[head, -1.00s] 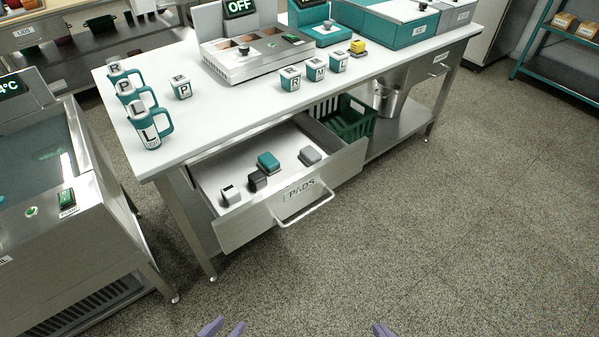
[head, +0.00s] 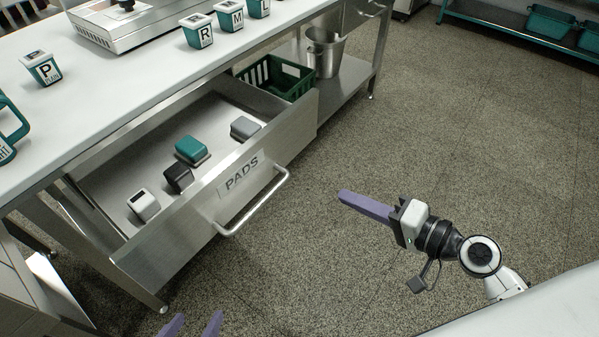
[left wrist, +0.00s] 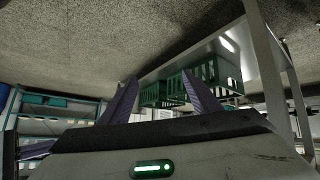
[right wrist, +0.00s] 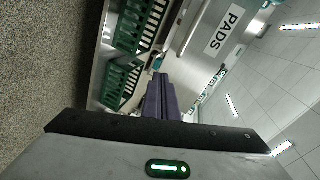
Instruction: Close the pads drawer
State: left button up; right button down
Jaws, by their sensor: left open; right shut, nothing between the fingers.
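The pads drawer (head: 190,240) is pulled out from under the white-topped table in the head view. Its front bears a PADS label and a bar handle (head: 254,203). Inside lie a teal pad (head: 191,149), a black one (head: 178,178), a grey one (head: 244,128) and a white one (head: 143,204). My right gripper (head: 342,196) is shut and empty, to the right of the handle and apart from it. The drawer front's label (right wrist: 226,30) shows in the right wrist view. My left gripper (head: 196,325) is open and empty at the bottom edge, below the drawer.
Several lettered cups (head: 197,31) and a machine (head: 120,22) stand on the tabletop (head: 100,85). A green crate (head: 275,77) and a metal bucket (head: 325,50) are on the lower shelf. The floor (head: 420,130) right of the drawer is clear. A teal rack (head: 520,35) stands far right.

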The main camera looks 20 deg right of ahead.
notch_tip(320, 180, up, 5)
jog(key=w+d+m+t+y+b, duration=0.1)
jog(key=w+m+t+y+b, duration=0.1)
jog(key=y+b, duration=0.15)
jog(key=p, duration=0.2)
send_near(286, 137)
jog(key=shift+h, duration=0.45)
jog(key=x, duration=0.5)
jog(key=shift+a+r, duration=0.15)
jog(key=shift+r, duration=0.2)
pick_arm(q)
jog(key=shift+s+a+f+n+t, duration=0.15)
jog(key=shift+f+t, duration=0.05)
jog(key=shift+f, duration=0.2)
jog(key=shift+s+a+f+n+t, duration=0.1)
jog(key=shift+s+f+n+t, duration=0.1)
jog(key=shift+f, duration=0.15)
pick_arm(e)
jog(key=shift+w+a+f, duration=0.1)
jog(key=shift+w+a, duration=0.3)
jog(key=shift+w, duration=0.1)
jog(key=shift+w, duration=0.1)
